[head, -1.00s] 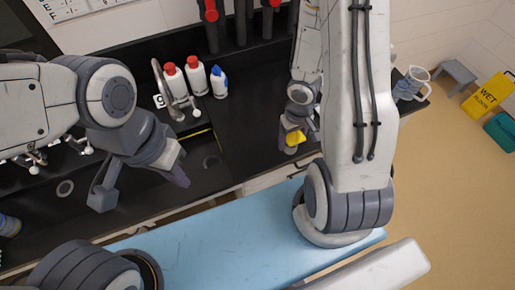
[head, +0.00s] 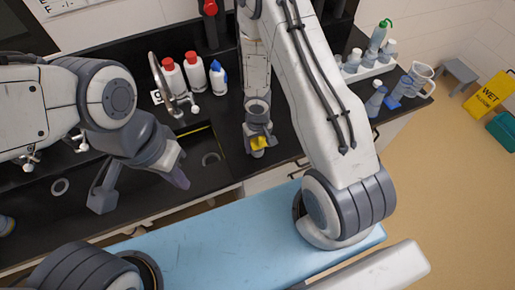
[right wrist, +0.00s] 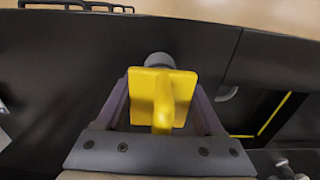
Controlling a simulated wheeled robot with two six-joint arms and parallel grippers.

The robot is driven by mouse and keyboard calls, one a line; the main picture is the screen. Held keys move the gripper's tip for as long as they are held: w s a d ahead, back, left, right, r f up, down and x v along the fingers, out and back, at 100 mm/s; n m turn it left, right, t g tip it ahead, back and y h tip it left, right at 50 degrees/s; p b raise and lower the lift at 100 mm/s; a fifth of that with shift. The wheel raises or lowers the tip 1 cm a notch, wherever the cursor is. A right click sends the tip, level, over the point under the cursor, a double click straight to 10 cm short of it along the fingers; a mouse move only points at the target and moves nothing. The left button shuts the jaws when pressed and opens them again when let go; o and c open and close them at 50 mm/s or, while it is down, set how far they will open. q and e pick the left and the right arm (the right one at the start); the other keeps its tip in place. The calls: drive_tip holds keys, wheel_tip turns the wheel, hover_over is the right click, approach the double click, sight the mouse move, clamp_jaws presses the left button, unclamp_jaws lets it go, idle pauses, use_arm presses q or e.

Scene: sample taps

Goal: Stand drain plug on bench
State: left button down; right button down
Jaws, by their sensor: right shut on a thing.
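The drain plug is yellow with a square top and an upright grip, and a grey round end shows past it in the right wrist view (right wrist: 178,84). My right gripper (head: 259,146) is shut on the drain plug (head: 260,142), over the black bench (head: 290,140) to the right of the sink. In the right wrist view the gripper's fingers stand on both sides of the plug. I cannot tell whether the plug touches the bench. My left gripper (head: 140,188) is open and empty over the left part of the counter.
The sink (head: 190,170) with a drain hole (head: 211,159) lies left of the plug. A curved tap (head: 155,75) and several bottles (head: 195,74) stand behind it. Glassware and a jug (head: 416,78) stand at the bench's right end. Bench between is fairly clear.

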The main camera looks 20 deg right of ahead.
use_arm(q)
drive_tip(key=shift+f, duration=0.3)
use_arm(e)
drive_tip(key=shift+f, duration=0.25)
drive_tip(key=shift+f, duration=0.2)
unclamp_jaws()
use_arm(q)
drive_tip(key=shift+f, duration=0.15)
use_arm(e)
drive_tip(key=shift+r, duration=0.1)
